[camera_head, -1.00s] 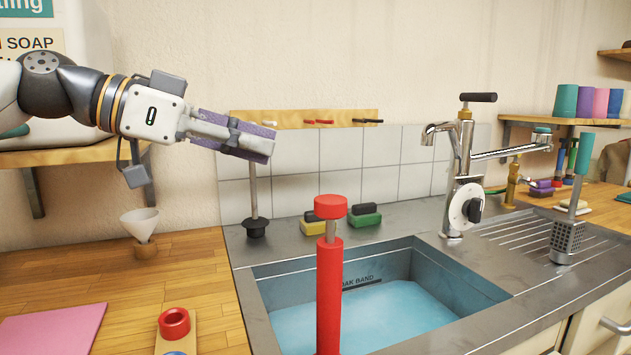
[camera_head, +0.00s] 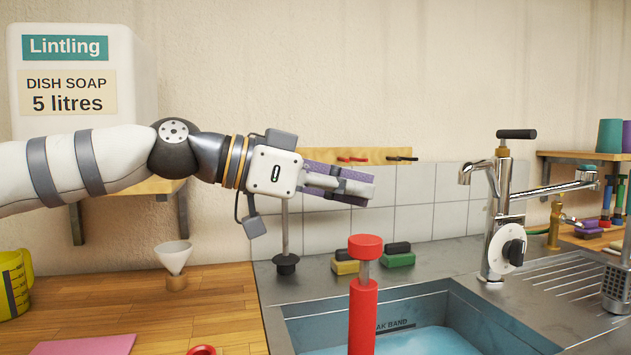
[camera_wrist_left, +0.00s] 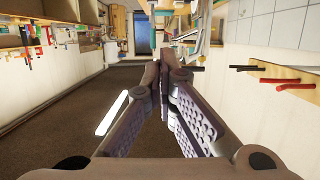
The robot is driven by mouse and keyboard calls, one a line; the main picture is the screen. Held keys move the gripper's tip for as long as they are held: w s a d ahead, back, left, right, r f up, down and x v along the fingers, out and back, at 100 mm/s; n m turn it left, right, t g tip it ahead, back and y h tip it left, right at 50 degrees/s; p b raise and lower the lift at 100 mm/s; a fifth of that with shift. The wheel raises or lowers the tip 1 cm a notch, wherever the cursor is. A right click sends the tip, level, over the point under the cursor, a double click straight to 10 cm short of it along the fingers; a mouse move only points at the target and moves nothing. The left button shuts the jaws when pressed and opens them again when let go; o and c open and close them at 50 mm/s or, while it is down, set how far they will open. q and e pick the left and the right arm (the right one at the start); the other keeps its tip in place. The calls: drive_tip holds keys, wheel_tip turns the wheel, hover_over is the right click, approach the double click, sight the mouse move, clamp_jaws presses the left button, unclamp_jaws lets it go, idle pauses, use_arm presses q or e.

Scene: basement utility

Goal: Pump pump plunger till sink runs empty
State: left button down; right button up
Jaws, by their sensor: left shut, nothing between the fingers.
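The red pump (camera_head: 363,315) stands upright at the front of the sink. Its round red plunger knob (camera_head: 365,247) sits on a grey rod, with a short length of rod showing above the red body. The sink (camera_head: 455,310) holds light blue water (camera_head: 425,342); its lower part is cut off by the picture edge. My left gripper (camera_head: 370,190) is shut and empty, level, with its fingertips above the knob in the picture and apart from it. The shut fingers also show in the left wrist view (camera_wrist_left: 168,65). My right gripper is out of view.
A chrome tap (camera_head: 500,215) stands right of the sink. Sponges (camera_head: 398,256) and a dark-based rod (camera_head: 286,262) stand behind it. A funnel (camera_head: 174,257) and yellow measuring cup (camera_head: 12,285) are on the wooden counter. A peg rail (camera_head: 330,155) is on the wall.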

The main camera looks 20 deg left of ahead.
sight(353, 242)
use_arm(q)
wheel_tip(353, 242, down, 4)
drive_tip(key=shift+r, duration=0.1)
idle(0.4)
